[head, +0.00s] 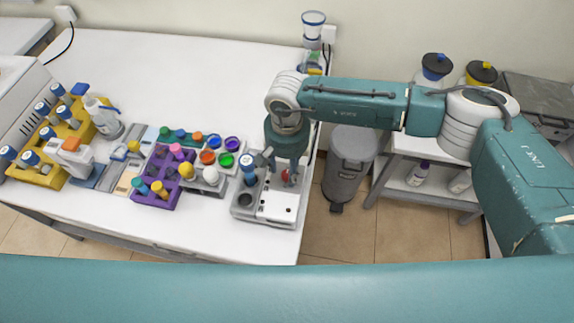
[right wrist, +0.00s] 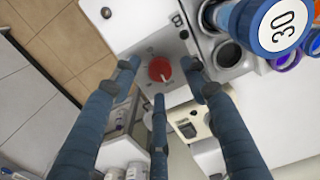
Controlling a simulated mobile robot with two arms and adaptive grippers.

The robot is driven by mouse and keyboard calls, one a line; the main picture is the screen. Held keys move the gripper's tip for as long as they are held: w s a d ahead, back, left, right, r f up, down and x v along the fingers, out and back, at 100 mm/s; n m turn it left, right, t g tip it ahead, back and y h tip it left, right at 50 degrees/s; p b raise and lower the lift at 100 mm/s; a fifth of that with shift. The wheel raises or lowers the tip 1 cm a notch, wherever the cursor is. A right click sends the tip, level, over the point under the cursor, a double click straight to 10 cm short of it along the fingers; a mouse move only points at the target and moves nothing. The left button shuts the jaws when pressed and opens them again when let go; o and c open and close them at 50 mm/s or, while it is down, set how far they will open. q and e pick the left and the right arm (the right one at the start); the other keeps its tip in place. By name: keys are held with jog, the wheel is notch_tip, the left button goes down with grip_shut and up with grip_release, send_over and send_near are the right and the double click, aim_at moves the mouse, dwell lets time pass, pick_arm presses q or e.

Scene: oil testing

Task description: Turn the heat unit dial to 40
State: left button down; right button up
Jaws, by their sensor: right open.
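The heat unit (head: 276,207) is a white and grey box near the right end of the table's front edge. Its red dial (right wrist: 160,69) has a pale pointer mark and shows between my right gripper's fingers in the right wrist view. The number it points to cannot be read. My right gripper (head: 287,172) points down over the dial end of the unit. In the right wrist view its fingers (right wrist: 160,72) are spread open around the dial, and contact cannot be made out. In the head view the gripper hides much of the dial. My left gripper is not in view.
A purple rack (head: 158,178), a grey rack with coloured caps (head: 215,187) and yellow racks (head: 36,172) stand left. A bin (head: 350,165) stands right.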

jog(key=shift+f, duration=0.85)
grip_shut()
jog(key=shift+f, duration=0.1)
jog(key=m+b, duration=0.9)
jog(key=b, duration=0.5)
jog(key=shift+f+b, duration=0.15)
jog(key=shift+b, duration=0.15)
jog(key=shift+r+m+b, duration=0.15)
jog(key=shift+m+b, duration=0.6)
jog(key=shift+r+m+b, duration=0.15)
jog(key=shift+m+b, duration=0.6)
jog(key=shift+a, duration=0.1)
grip_release()
